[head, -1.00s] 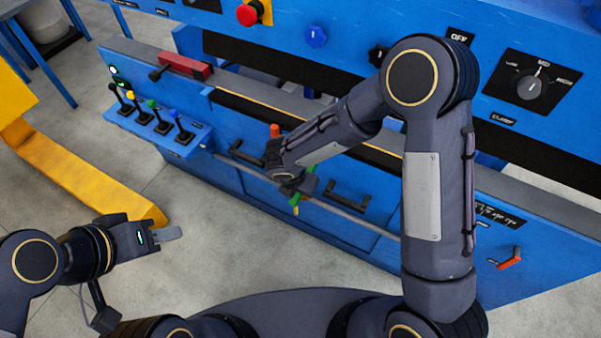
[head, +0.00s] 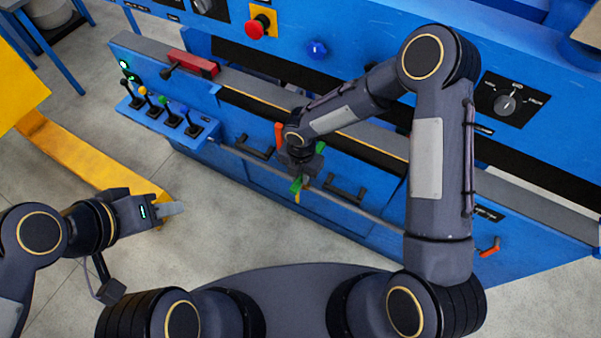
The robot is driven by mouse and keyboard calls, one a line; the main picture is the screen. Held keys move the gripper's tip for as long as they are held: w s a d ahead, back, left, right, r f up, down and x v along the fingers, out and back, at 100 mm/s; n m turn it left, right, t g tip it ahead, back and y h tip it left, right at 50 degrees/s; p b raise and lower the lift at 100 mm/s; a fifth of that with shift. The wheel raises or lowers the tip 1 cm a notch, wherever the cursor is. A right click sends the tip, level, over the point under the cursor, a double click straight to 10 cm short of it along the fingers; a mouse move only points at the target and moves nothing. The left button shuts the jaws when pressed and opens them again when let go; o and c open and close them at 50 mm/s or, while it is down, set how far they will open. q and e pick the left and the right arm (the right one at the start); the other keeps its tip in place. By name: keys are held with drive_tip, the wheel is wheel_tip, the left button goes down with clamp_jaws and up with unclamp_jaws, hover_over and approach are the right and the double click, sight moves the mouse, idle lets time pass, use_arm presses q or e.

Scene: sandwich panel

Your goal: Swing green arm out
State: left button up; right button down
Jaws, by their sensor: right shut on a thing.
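The green arm shows in two pieces at the front of the blue machine: a lower green end (head: 297,186) just below my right gripper and a bit of green (head: 320,147) behind it. The middle of it is hidden by the gripper. My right gripper (head: 301,177) points down at the front rail and is shut on the green arm; its fingers are mostly hidden. My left gripper (head: 170,209) is out over the floor at the left, away from the machine, with its fingers seen edge-on.
An orange handle (head: 279,135) stands just left of my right wrist. Dark handles (head: 345,193) sit on the front panel near a grey rail (head: 375,217). Levers (head: 173,118) stand on a blue shelf at left. A yellow beam (head: 90,165) lies left. Floor before the machine is free.

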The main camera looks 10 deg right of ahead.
drive_tip(key=c, duration=1.3)
unclamp_jaws()
drive_tip(key=shift+r, duration=0.1)
wheel_tip(320, 180, up, 8)
drive_tip(key=shift+f+b, duration=0.15)
drive_tip(key=shift+b, duration=0.15)
drive_tip(key=shift+d, duration=0.1)
